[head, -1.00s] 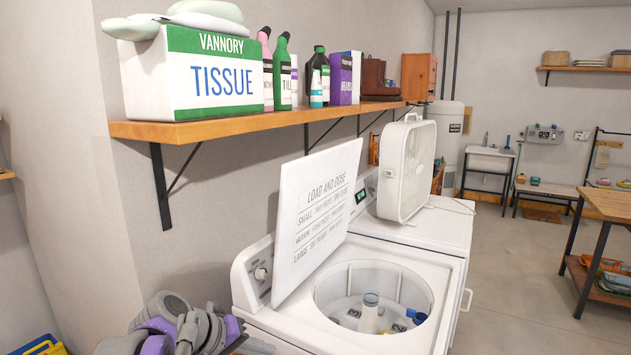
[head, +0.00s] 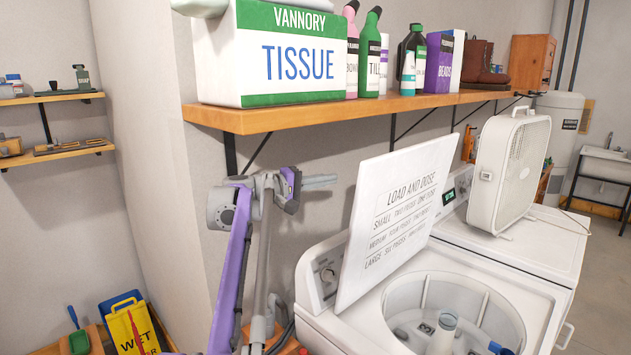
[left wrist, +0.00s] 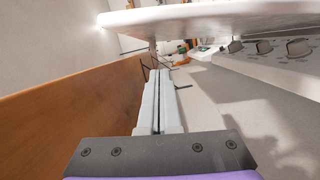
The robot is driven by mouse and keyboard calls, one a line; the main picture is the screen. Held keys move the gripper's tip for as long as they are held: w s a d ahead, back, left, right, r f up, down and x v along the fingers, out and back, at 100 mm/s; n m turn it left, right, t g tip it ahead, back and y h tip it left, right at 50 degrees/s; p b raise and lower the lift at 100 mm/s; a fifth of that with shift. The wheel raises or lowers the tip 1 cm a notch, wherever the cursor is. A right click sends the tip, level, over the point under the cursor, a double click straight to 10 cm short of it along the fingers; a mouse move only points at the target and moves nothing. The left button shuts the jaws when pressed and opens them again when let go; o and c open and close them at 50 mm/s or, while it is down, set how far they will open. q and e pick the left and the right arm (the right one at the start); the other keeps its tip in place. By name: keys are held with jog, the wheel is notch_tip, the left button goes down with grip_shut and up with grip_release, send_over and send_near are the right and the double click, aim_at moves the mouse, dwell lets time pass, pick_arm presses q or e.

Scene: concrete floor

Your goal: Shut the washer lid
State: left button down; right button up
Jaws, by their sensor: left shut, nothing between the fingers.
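The white washer (head: 480,275) stands against the wall with its tub open. Its lid (head: 400,215), printed "LOAD AND DOSE", stands up, leaning back towards the wall. My left gripper (head: 325,181) is raised left of the lid, below the shelf, its shut fingers pointing right towards the lid's upper left edge; it looks apart from the lid. In the left wrist view the shut, empty fingers (left wrist: 158,100) point along the gap between wall and lid, with the lid (left wrist: 200,18) across the top. My right gripper is not in view.
A wooden shelf (head: 330,112) with a tissue box and bottles runs above my left gripper; it also shows in the left wrist view (left wrist: 70,120). A white fan (head: 510,170) stands beyond the lid.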

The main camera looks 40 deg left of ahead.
pick_arm(q)
jog(key=w+d, duration=0.2)
jog(key=d, duration=0.1)
jog(key=w+d, duration=0.1)
jog(key=d, duration=0.1)
jog(key=shift+f, duration=0.3)
jog(key=shift+w, duration=0.1)
